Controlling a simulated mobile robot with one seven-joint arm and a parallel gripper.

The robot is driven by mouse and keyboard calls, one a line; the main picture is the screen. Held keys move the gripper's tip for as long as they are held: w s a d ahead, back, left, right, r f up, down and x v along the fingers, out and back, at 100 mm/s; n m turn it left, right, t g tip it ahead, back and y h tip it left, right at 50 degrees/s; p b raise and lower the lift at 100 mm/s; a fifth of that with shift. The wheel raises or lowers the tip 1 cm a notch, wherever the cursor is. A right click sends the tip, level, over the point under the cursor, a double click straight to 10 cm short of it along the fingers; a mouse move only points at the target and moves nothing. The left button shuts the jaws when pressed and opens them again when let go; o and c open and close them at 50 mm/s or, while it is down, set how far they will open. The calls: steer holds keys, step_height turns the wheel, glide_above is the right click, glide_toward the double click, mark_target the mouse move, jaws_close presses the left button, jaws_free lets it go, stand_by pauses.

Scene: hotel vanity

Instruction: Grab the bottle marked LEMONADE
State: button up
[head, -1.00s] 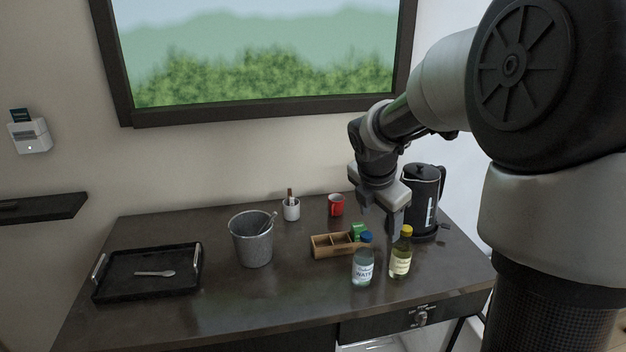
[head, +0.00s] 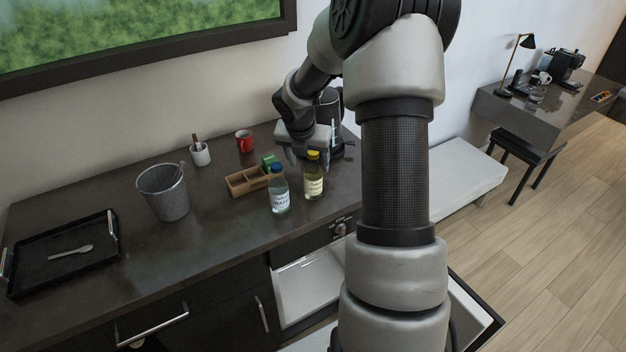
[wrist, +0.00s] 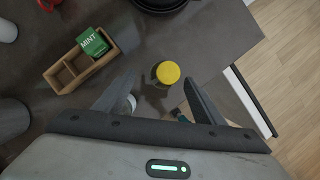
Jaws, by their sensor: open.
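The bottle with a yellow cap and pale yellow contents (head: 314,180) stands upright near the right end of the dark vanity; its label is too small to read. A clear bottle with a blue cap (head: 279,192), its label reading WATER in part, stands just left of it. My gripper (head: 307,160) is open and empty above and behind the two bottles. In the wrist view the yellow cap (wrist: 167,72) sits beyond and between the spread fingers (wrist: 158,88), with no contact visible. The water bottle is mostly hidden behind the left finger there.
A wooden caddy (head: 240,187) with a green MINT box (wrist: 94,44) is left of the bottles. A black kettle (head: 331,110) stands behind, partly hidden by my arm. A red mug (head: 244,141), bucket (head: 166,196) and black tray (head: 30,270) are further left.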

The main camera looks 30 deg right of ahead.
mark_target(313, 170)
steer(key=shift+s+d+x, duration=0.1)
steer(key=shift+x, duration=1.25)
steer(key=shift+s+d+x, duration=0.15)
steer(key=shift+x, duration=1.25)
steer(key=shift+r, duration=0.1)
steer(key=c, duration=1.4)
